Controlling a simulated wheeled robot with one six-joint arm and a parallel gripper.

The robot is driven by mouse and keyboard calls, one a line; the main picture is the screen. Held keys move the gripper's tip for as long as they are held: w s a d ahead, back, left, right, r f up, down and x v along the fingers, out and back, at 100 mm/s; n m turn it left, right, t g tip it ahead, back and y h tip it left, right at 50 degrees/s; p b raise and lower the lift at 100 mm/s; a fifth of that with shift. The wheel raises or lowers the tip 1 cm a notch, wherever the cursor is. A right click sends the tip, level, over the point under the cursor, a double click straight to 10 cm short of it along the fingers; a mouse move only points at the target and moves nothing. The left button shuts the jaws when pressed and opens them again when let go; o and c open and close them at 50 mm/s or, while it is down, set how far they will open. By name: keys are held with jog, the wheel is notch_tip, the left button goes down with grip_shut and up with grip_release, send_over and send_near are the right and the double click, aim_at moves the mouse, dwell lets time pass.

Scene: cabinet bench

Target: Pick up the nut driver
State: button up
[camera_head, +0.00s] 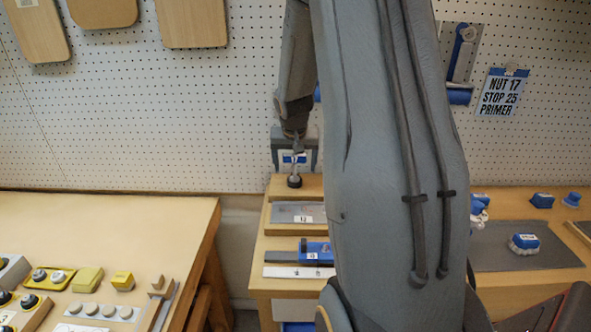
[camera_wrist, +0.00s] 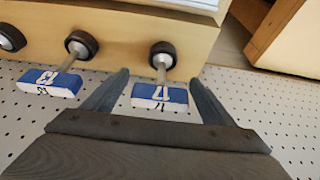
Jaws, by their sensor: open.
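A nut driver with a blue and white block (camera_wrist: 160,97), a thin metal shaft and a round black end (camera_wrist: 163,54) sits at a wooden rack in the wrist view. The block carries a number that seems to read 17. My gripper (camera_wrist: 158,76) is open, with one finger on each side of this driver and visible gaps to both. In the head view my gripper (camera_head: 295,150) is at the back of the bench around the same block (camera_head: 294,159), with the black end (camera_head: 294,181) below. A second similar driver (camera_wrist: 50,82) is to the left in the wrist view.
Another black end (camera_wrist: 10,38) shows at the wrist view's left edge. The wooden rack (camera_wrist: 120,18) is close to the fingertips. The pegboard (camera_head: 120,120) stands behind. A sign (camera_head: 502,92) reads "NUT 17 STOP 25 PRIMER". My arm hides the middle of the bench.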

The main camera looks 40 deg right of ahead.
jog(key=shift+x, duration=1.4)
jog(key=c, duration=1.3)
jog(key=shift+o, duration=0.2)
jog(key=shift+r, duration=0.2)
jog(key=shift+r, duration=0.6)
notch_tip(320, 180, up, 2)
jog(key=shift+r+b, duration=0.15)
jog(key=shift+b, duration=0.35)
jog(key=s+a+b, duration=0.5)
jog(key=s+a, duration=0.6)
jog(key=s, duration=0.3)
jog(key=shift+s, duration=0.3)
